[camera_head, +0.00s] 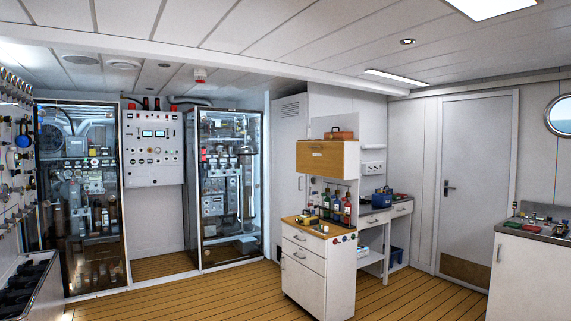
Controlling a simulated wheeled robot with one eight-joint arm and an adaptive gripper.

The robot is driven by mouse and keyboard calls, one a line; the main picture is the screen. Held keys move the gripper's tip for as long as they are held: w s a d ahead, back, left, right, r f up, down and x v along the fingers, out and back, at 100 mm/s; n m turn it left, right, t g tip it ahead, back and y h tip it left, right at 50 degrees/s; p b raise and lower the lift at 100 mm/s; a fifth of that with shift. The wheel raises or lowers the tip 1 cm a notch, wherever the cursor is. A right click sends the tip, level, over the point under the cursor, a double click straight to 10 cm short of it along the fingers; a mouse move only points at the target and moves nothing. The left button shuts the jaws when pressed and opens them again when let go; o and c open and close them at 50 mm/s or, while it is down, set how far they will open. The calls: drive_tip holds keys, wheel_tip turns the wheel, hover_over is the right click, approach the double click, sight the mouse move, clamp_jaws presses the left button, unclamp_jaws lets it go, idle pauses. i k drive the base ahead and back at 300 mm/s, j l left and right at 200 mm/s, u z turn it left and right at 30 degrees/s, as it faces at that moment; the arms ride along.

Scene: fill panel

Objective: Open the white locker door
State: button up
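A tall white locker door (286,150) stands in the back wall, right of the glass-fronted cabinets. My gripper and arm are not in view.
A white drawer unit (303,275) with a wooden top and bottles stands in front, right of the locker. Glass cabinets (228,185) and a control panel (153,150) line the left. A grey room door (478,150) and a counter (525,275) are right. Plank floor (215,297) is clear at centre-left.

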sight(288, 114)
drive_tip(key=i+u, duration=0.1)
drive_tip(key=i, duration=0.65)
drive_tip(key=i+u, duration=0.15)
drive_tip(key=i, duration=0.4)
drive_tip(key=i+u, duration=0.2)
drive_tip(key=i, duration=0.35)
drive_tip(key=i+l+u, duration=0.15)
drive_tip(key=i, duration=0.4)
drive_tip(key=i+l+u, duration=0.15)
drive_tip(key=i, duration=0.4)
drive_tip(key=i+z, duration=0.15)
drive_tip(key=i, duration=0.4)
drive_tip(key=i+j+z, duration=0.2)
drive_tip(key=i, duration=0.3)
drive_tip(key=i+j+z, duration=0.15)
drive_tip(key=i, duration=0.4)
drive_tip(key=i+j+z, duration=0.2)
drive_tip(key=i, duration=0.3)
